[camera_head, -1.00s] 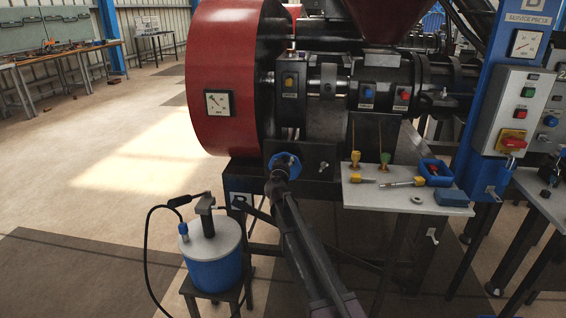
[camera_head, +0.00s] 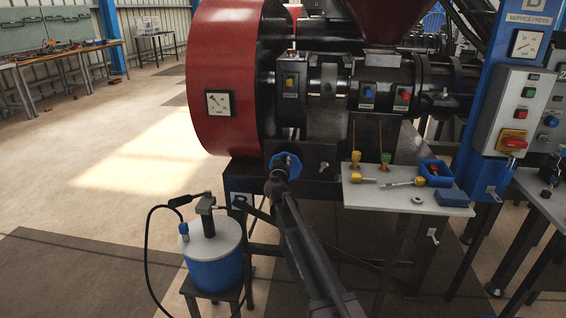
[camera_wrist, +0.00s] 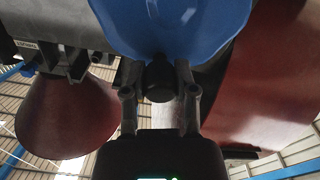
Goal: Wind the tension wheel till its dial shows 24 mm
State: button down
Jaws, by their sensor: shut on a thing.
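The blue tension wheel (camera_head: 292,161), with a scalloped rim, sits low on the front of the dark press, just right of the red drum. My gripper (camera_head: 278,177) is at the wheel, with my arm reaching up to it from below. In the wrist view the wheel fills the top middle (camera_wrist: 175,22). There my gripper (camera_wrist: 159,84) has a finger on each side of a dark round knob at the wheel and is shut on it. A square white dial (camera_head: 219,103) is on the red drum; its numbers are too small to read.
A second dial (camera_head: 526,43) is on the blue column at right, above a switch box (camera_head: 515,110). A small shelf (camera_head: 400,198) with tools stands right of my arm. A blue-and-white pot (camera_head: 213,250) with a black hose stands on a stool at left.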

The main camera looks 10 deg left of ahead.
jog(key=n, duration=0.1)
jog(key=a+n, duration=0.1)
jog(key=n, duration=0.1)
jog(key=shift+a+f, duration=0.15)
jog(key=shift+f, duration=0.05)
notch_tip(320, 180, down, 8)
jog(key=a+n+b, duration=0.1)
jog(key=n+b, duration=0.7)
jog(key=n, duration=1.5)
jog(key=shift+a+n, duration=0.35)
jog(key=shift+n, duration=0.05)
jog(key=shift+w, duration=0.1)
jog(key=shift+c, duration=2)
grip_release()
